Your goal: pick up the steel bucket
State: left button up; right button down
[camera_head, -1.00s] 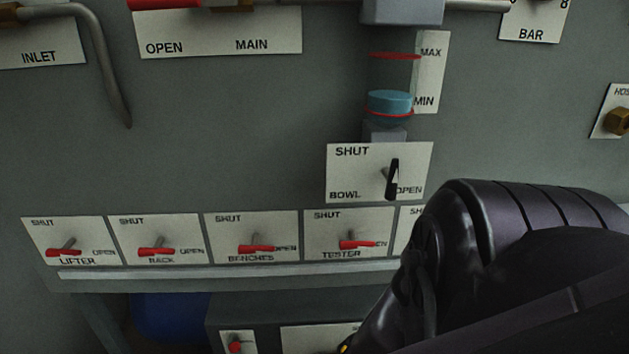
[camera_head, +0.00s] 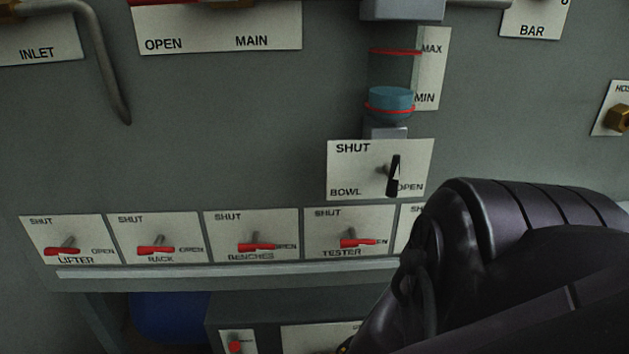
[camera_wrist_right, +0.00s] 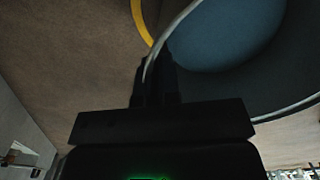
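In the right wrist view, a round, open vessel with a thin pale metal rim (camera_wrist_right: 296,108) fills the upper right; I take it to be the steel bucket. Its inside is dark, with a blue round surface (camera_wrist_right: 225,35) in it. My right gripper (camera_wrist_right: 155,68) is dark, and its fingers reach to the vessel's left edge, where the pale rim or handle line meets them. Whether they are closed on it is too dark to tell. The bucket is not seen in the head view, where only my right arm shows. My left gripper is in no view.
A grey panel (camera_head: 230,140) with labelled valves and red levers (camera_head: 258,247) fills the head view. A grey box (camera_head: 260,315) and a blue object (camera_head: 168,318) are below it. A yellow curved band (camera_wrist_right: 142,20) lies on the brown floor (camera_wrist_right: 70,50) beside the vessel.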

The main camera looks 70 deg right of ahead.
notch_tip(320, 180, up, 10)
jog(key=p, duration=0.5)
jog(key=shift+w+p, duration=0.15)
jog(key=shift+p, duration=0.2)
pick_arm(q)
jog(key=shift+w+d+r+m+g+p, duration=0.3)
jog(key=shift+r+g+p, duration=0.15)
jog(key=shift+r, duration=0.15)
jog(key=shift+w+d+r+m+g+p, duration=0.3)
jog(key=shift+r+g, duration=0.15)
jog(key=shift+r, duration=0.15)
pick_arm(e)
notch_tip(320, 180, up, 3)
jog(key=shift+r, duration=0.1)
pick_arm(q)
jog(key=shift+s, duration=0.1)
pick_arm(e)
jog(key=shift+s, duration=0.2)
